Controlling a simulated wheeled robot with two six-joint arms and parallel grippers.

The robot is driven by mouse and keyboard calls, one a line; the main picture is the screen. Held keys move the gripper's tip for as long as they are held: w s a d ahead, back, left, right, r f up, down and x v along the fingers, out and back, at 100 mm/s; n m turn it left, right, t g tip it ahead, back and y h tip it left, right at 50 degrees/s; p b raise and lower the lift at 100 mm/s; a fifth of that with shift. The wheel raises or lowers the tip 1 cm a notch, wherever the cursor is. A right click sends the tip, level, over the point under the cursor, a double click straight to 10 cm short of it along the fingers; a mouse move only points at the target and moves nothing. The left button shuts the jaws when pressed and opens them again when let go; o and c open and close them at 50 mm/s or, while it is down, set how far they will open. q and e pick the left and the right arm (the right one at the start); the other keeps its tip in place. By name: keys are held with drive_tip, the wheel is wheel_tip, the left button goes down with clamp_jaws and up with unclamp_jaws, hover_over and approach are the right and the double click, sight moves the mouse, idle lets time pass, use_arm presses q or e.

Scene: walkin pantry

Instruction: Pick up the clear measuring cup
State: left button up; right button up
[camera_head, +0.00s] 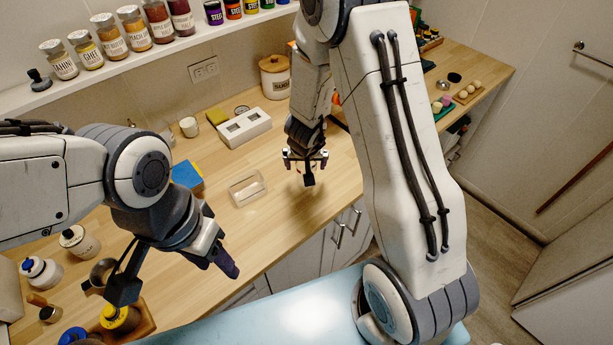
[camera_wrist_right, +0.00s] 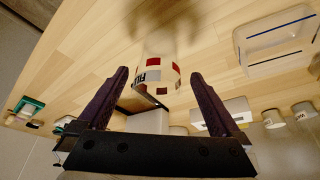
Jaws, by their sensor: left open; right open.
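In the right wrist view, a pale, see-through cylinder with red and dark printed patches (camera_wrist_right: 158,70) shows between the spread fingers of my right gripper (camera_wrist_right: 158,82). It looks like the clear measuring cup. I cannot tell whether the fingers touch it. In the head view my right gripper (camera_head: 305,160) points down over the wooden counter, open; I cannot make out the cup there, where the gripper and arm block the view. My left gripper (camera_head: 221,258) is open near the counter's front edge, at lower left, with nothing visible in it.
A clear rectangular container (camera_head: 247,188) lies left of my right gripper and also shows in the wrist view (camera_wrist_right: 275,42). Behind are a white two-slot box (camera_head: 244,128) and a lidded canister (camera_head: 275,78). Jars (camera_head: 80,242) crowd the lower left. A spice shelf (camera_head: 120,72) runs along the wall.

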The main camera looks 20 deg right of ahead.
drive_tip(key=b+x, duration=0.2)
drive_tip(key=x, duration=0.2)
drive_tip(key=shift+d+f, duration=0.15)
drive_tip(key=shift+f, duration=0.25)
drive_tip(key=shift+r, duration=0.1)
drive_tip(key=c, duration=1.3)
drive_tip(key=shift+r, duration=0.15)
